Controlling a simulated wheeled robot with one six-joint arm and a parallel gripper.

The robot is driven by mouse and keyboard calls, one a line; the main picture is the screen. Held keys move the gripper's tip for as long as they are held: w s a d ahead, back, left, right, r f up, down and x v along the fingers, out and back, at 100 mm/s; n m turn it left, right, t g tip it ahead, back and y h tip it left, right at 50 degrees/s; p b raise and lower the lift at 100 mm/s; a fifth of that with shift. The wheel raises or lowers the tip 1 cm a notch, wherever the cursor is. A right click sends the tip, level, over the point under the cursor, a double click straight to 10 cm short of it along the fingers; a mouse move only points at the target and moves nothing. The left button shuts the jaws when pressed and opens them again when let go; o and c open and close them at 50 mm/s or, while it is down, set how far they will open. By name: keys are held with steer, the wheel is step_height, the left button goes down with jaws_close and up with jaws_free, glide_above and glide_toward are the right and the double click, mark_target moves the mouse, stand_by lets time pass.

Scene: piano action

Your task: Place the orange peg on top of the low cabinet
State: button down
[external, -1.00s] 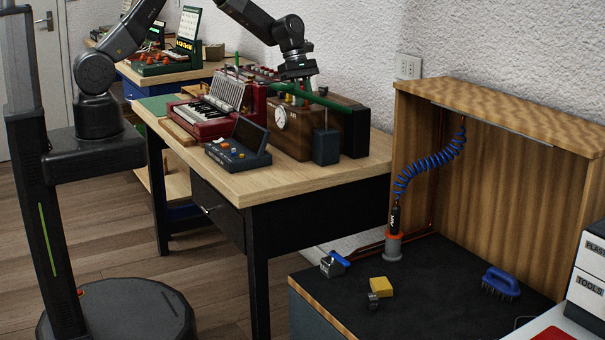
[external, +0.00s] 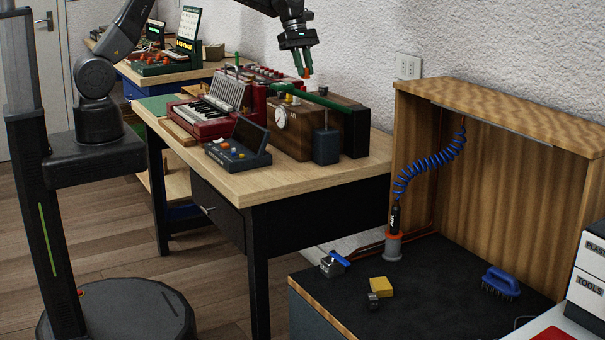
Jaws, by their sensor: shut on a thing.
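My gripper (external: 303,70) points down above the brown wooden box with a round dial (external: 293,131) on the wooden desk. It is shut on the small orange peg (external: 307,72), whose orange part shows at the fingertips. The peg is clear of the box top. A low cabinet with a dark top (external: 420,312) stands at the lower right, well away from my gripper. A yellow block, a small dark part and a blue brush lie on it.
A red keyboard instrument (external: 205,116) and a small blue console (external: 238,148) share the desk. A wooden hutch (external: 500,170) and a tool with a coiled blue hose (external: 395,215) stand at the cabinet's back.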

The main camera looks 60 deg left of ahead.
steer(key=shift+r, duration=0.5)
steer(key=w+d+f+m+g+b, duration=0.1)
steer(key=d+f+b, duration=0.25)
steer(key=d, duration=0.25)
steer(key=d+f+m+b, duration=0.1)
steer(key=d+f+b, duration=0.1)
steer(key=d+f, duration=0.35)
steer(key=n+t+b, duration=0.2)
steer(key=n+b, duration=0.3)
steer(key=b, duration=1.7)
glide_above(352, 299)
steer(key=a, duration=0.1)
step_height(352, 299, down, 31)
steer(key=shift+y, duration=0.3)
steer(key=f, duration=0.3)
steer(key=f+b, duration=0.1)
steer(key=f, duration=0.1)
steer(key=f+b, duration=0.1)
steer(key=f, duration=0.2)
steer(key=shift+s+a+f, duration=0.2)
steer(key=shift+s+f, duration=0.1)
steer(key=shift+f, duration=0.05)
steer(key=shift+f, duration=0.15)
steer(key=c, duration=1.3)
jaws_free()
